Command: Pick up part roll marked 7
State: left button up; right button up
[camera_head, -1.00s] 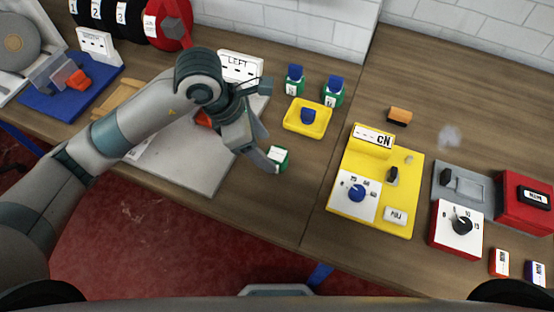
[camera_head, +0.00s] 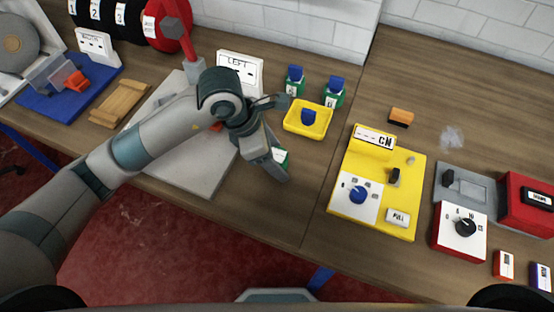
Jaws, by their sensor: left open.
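No number 7 is readable on any roll in view. Rolls marked 1, 2 and 3 (camera_head: 95,12) stand at the top left beside a red roll (camera_head: 160,27). My left gripper (camera_head: 285,142) is open over the table, right of the grey board. A small green piece with a white label (camera_head: 282,156) sits by its lower finger, partly hidden; I cannot tell whether they touch. Its marking is unreadable. My right gripper is not in view.
A yellow tray (camera_head: 294,122) holding a blue piece and two green bottles with blue caps (camera_head: 332,97) stand close behind the gripper. A white LEFT sign (camera_head: 248,66) stands behind my arm. A yellow panel (camera_head: 405,215) lies to the right. Wood between tray and table front is clear.

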pick_arm(q)
jog(key=c, duration=1.2)
jog(key=shift+o, duration=0.2)
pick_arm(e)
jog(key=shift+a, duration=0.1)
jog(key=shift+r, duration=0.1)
